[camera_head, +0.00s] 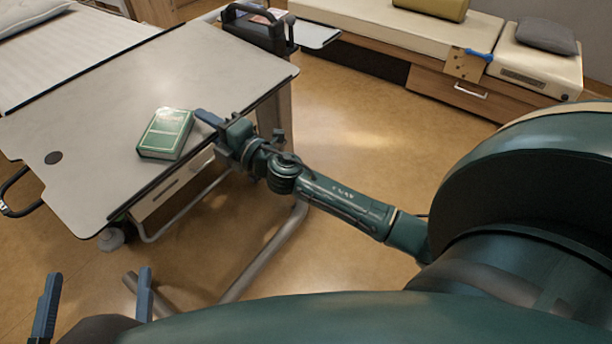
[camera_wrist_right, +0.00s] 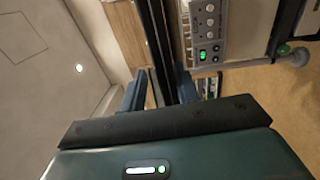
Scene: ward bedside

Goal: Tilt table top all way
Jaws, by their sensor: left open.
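The overbed table's grey top (camera_head: 150,75) has a dark rim and lies about level in the head view. My right gripper (camera_head: 215,125) is at its near right edge, one finger showing above the top. In the right wrist view, my right gripper's fingers (camera_wrist_right: 160,92) stand on either side of a dark edge strip (camera_wrist_right: 152,35). Whether they press on it is unclear. A green book (camera_head: 166,134) lies flat on the top, beside my right gripper. My left gripper (camera_head: 97,292) is open and empty at the lower left, away from the table.
A bed (camera_head: 25,65) stands at the upper left behind the table. A dark handle unit (camera_head: 262,28) stands at the table's far end. A bench (camera_head: 400,35) with cushions is along the back wall. The floor (camera_head: 350,125) between is clear.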

